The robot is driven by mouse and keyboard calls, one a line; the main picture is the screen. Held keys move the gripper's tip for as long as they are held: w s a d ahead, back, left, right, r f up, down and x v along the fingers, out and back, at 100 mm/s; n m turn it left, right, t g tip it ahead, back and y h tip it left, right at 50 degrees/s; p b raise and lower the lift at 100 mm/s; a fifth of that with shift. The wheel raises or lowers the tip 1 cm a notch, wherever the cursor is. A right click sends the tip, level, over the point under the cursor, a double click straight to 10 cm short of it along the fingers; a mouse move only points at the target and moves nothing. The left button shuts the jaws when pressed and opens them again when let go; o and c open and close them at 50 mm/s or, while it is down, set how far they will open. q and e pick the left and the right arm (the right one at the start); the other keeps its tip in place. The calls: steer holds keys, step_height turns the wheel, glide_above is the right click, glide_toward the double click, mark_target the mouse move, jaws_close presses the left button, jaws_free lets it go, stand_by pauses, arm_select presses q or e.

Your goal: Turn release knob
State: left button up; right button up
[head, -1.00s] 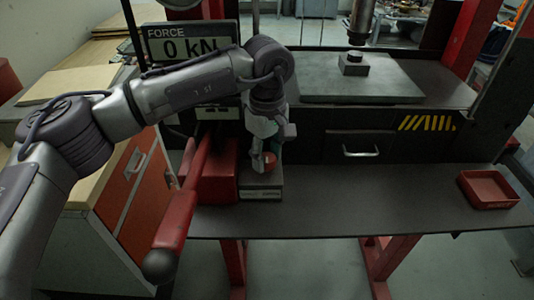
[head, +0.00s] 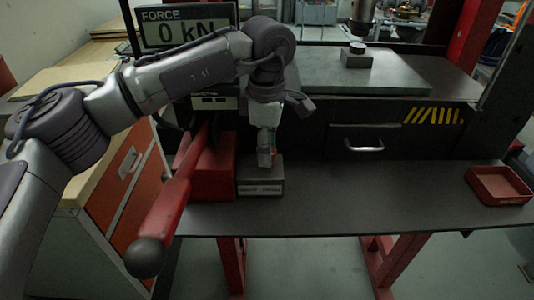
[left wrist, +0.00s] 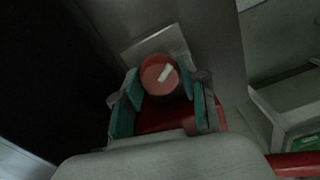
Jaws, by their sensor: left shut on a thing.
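The release knob (left wrist: 158,78) is round and red with a white mark, and it shows in the left wrist view between the two teal-padded fingers of my left gripper (left wrist: 165,98). My left gripper is shut on it. The mark slants up to the right in that view. In the head view my left gripper (head: 266,152) points down over the small grey block (head: 262,189) at the front of the press, and its finger hides the knob. My right gripper is not in view.
A red lever (head: 166,220) with a dark ball end sticks out toward me, left of the gripper. A force display (head: 186,31) reads 0 kN. A red tray (head: 500,187) stands at the right of the shelf. The shelf between is clear.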

arm_select(q)
steer(key=n+b, duration=0.2)
steer(key=n, duration=0.3)
steer(key=shift+n, duration=0.3)
steer(key=n+b, duration=0.2)
steer(key=n, duration=0.3)
steer(key=shift+n, duration=0.3)
steer(key=o, duration=1.1)
steer(key=shift+o, duration=0.2)
step_height(320, 180, up, 12)
